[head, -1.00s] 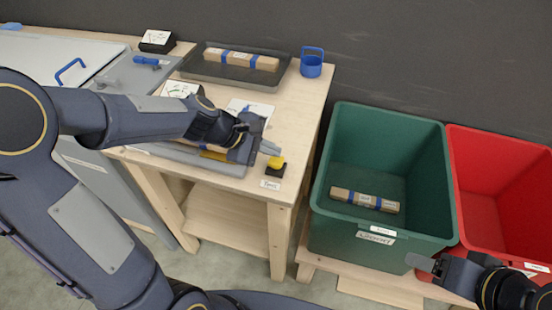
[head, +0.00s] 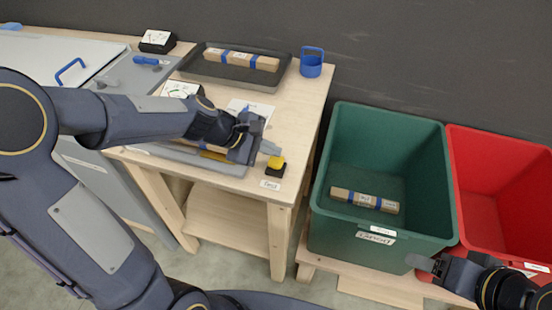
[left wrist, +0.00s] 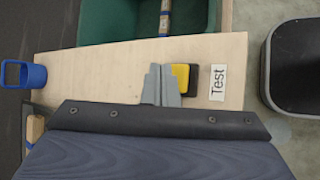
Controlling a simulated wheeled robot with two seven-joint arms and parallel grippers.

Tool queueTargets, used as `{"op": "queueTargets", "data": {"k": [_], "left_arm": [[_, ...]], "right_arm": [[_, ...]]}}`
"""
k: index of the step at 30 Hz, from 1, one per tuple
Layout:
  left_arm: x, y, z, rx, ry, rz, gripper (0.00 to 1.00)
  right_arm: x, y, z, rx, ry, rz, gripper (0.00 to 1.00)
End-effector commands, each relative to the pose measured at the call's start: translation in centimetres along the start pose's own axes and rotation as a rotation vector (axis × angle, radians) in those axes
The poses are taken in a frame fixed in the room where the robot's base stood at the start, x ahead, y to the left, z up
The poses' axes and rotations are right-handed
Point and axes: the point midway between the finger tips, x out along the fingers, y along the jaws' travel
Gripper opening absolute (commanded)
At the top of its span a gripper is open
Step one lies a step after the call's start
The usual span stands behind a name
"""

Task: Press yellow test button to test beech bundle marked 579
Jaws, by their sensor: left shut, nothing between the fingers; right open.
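The yellow test button (head: 277,162) sits on a black base near the front right corner of the wooden table, behind a "Test" label (head: 271,184). It also shows in the left wrist view (left wrist: 181,77). My left gripper (head: 270,148) is shut and empty, its fingertips close beside the button; contact cannot be told. A wooden bundle, partly hidden under my left gripper, lies on a grey fixture (head: 225,165). Another bundle with blue bands (head: 241,60) lies in the dark tray. No number is readable. My right gripper (head: 424,268) is open at the lower right.
The green bin (head: 380,120) holds a banded wooden bundle (head: 364,200). A red bin (head: 500,145) stands right of it. A blue cup (head: 311,65) stands at the table's back right. The dark tray (head: 200,67) is at the back.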

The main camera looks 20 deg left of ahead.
Motion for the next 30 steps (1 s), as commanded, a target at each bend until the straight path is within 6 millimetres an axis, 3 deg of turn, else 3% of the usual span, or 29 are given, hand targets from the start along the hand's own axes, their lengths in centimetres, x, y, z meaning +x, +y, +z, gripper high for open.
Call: {"op": "queueTargets", "data": {"k": [30], "left_arm": [[0.74,-0.54,-0.53,0.0,0.0,0.0,0.0]], "right_arm": [[0.78,0.36,0.39,0.0,0.0,0.0,0.63]]}}
